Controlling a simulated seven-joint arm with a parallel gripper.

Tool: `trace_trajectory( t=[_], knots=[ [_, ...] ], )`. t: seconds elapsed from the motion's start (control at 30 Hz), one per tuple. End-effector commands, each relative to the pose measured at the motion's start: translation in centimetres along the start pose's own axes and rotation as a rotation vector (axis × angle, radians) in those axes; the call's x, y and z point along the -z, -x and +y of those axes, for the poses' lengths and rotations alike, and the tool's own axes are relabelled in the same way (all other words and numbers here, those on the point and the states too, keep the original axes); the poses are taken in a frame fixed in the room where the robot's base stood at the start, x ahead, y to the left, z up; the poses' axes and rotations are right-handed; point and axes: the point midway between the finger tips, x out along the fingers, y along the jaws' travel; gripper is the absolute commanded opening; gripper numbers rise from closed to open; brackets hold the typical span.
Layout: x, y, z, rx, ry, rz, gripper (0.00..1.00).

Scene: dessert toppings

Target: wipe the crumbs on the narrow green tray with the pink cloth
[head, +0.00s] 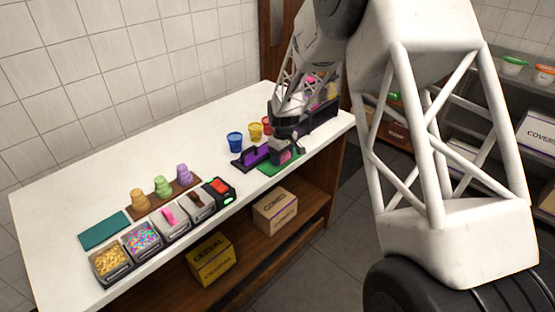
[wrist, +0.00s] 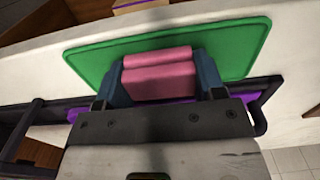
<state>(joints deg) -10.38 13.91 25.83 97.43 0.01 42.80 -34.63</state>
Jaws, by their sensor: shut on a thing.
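The narrow green tray (wrist: 225,42) lies on the white counter near its front edge; in the head view its green edge (head: 268,169) shows under my gripper. My gripper (wrist: 163,85) is shut on the pink cloth (wrist: 160,75), which is folded between the two blue fingers. The cloth is over the tray in the wrist view; I cannot tell whether it touches the surface. A small pink patch of the cloth (head: 286,157) shows in the head view. No crumbs can be made out, and part of the tray is hidden behind the cloth and gripper.
A purple and black holder (head: 250,157) stands close beside the tray. Blue, yellow and red cups (head: 235,142) are behind it. A dark rack (head: 322,115) stands at the right. Topping bins (head: 143,240) and a teal mat (head: 104,231) are at the left. The counter's middle back is clear.

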Motion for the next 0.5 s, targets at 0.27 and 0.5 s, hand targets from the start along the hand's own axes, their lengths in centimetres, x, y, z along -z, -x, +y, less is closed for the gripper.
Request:
trace_trajectory(
  t=[0.27, 0.5],
  knots=[
    [0.0, -0.1, 2.6, 0.001, -0.002, -0.001, 0.41],
    [0.0, -0.1, 4.7, 0.001, -0.001, -0.001, 0.41]
  ],
)
